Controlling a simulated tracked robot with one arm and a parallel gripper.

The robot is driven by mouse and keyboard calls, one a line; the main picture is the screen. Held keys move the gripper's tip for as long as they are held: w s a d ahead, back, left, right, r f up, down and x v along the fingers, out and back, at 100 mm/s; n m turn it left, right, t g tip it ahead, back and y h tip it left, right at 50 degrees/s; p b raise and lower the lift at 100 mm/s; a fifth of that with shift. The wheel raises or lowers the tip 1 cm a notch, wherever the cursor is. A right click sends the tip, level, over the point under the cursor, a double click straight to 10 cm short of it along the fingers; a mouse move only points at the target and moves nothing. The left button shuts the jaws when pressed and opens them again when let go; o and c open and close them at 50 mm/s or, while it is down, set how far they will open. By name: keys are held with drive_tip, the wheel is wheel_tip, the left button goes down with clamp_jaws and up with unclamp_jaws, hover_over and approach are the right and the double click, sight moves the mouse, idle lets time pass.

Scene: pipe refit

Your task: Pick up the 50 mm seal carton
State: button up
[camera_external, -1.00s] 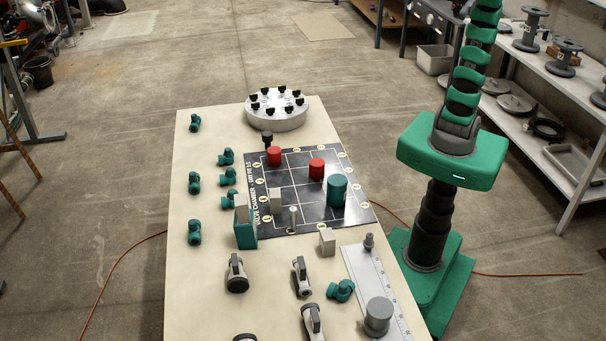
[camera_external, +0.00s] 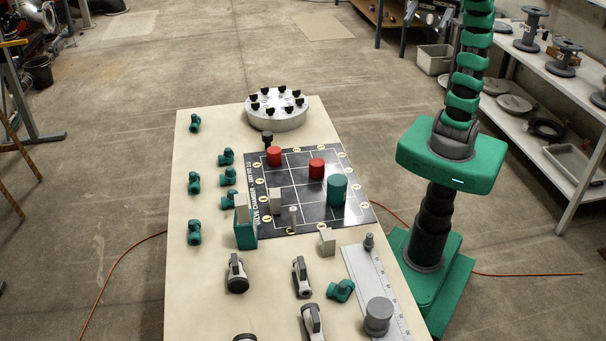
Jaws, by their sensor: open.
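Several small beige-grey blocks that look like cartons stand on the table. One (camera_external: 326,241) stands upright near the board's lower right edge. Another (camera_external: 275,201) stands on the board's left side. A third (camera_external: 241,208) sits on or just behind a teal box (camera_external: 245,236) at the board's lower left corner. No size marking is readable, so I cannot tell which is the 50 mm seal carton. My arm rises at the right of the table and leaves the top edge of the picture. My gripper is not seen at any of the blocks.
The dark gridded board (camera_external: 310,200) carries two red cylinders, a teal cylinder (camera_external: 337,190) and a small pale post (camera_external: 293,219). Teal fittings line the left side. Grey-black valves, a ruler plate (camera_external: 388,295) and a round bolted flange (camera_external: 276,114) stand around it.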

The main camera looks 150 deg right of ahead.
drive_tip(key=w+d+f+n+g+y+b, duration=0.1)
drive_tip(key=w+d+f+g+b, duration=0.1)
drive_tip(key=w+d+f, duration=0.35)
drive_tip(key=w+d+f+n+g+y+b, duration=0.1)
drive_tip(key=w+d+f+y+b, duration=0.15)
drive_tip(key=f, duration=0.65)
drive_tip(key=n+y+b, duration=0.4)
drive_tip(key=n+b, duration=0.1)
drive_tip(key=b, duration=0.4)
hover_over(275, 190)
drive_tip(key=s+d, duration=0.4)
wheel_tip(275, 190, down, 37)
drive_tip(key=f, duration=0.2)
drive_tip(key=f+b, duration=0.1)
drive_tip(key=f, duration=0.2)
drive_tip(key=a+f, duration=0.1)
drive_tip(key=f, duration=0.2)
drive_tip(key=shift+w, duration=0.25)
drive_tip(key=shift+b+x, duration=0.7)
drive_tip(key=shift+x, duration=2.6)
drive_tip(key=shift+s, duration=0.1)
drive_tip(key=c, duration=1.1)
